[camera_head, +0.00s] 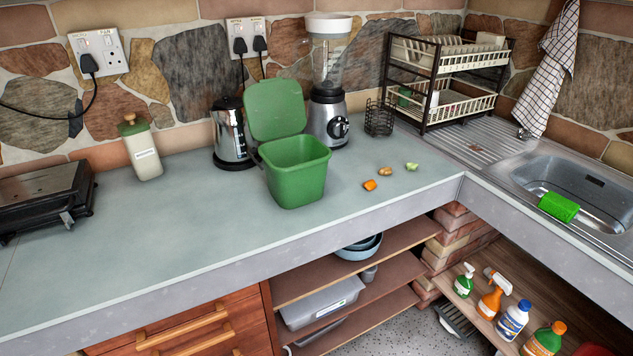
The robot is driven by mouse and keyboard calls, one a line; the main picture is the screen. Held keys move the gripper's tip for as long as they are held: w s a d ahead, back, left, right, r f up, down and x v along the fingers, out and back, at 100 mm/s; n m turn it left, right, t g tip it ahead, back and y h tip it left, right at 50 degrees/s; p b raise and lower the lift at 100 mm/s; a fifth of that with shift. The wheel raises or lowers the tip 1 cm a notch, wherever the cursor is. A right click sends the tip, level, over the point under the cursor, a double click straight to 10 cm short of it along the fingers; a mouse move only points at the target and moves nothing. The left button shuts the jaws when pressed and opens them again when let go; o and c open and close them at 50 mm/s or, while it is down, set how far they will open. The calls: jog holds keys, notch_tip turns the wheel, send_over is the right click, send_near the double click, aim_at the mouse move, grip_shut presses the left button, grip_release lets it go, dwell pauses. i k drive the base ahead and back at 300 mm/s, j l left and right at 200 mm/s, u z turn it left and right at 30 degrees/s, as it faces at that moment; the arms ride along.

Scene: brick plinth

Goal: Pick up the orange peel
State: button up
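The orange peel (370,185) is a small bright orange piece lying on the grey-green countertop (160,235), right of the green bin. Two other small scraps lie behind it and to the right: a brownish one (385,171) and a pale green one (412,167). The three scraps are apart from one another. The green bin (297,180) stands on the counter with its lid (275,108) raised open. My gripper is not in view.
A kettle (231,135), blender (328,95), wire holder (379,118) and dish rack (447,80) stand along the back wall. The sink (585,190) is at right. The counter in front of the scraps is clear to its edge.

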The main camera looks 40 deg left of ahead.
aim_at(371, 185)
jog(key=u, duration=1.35)
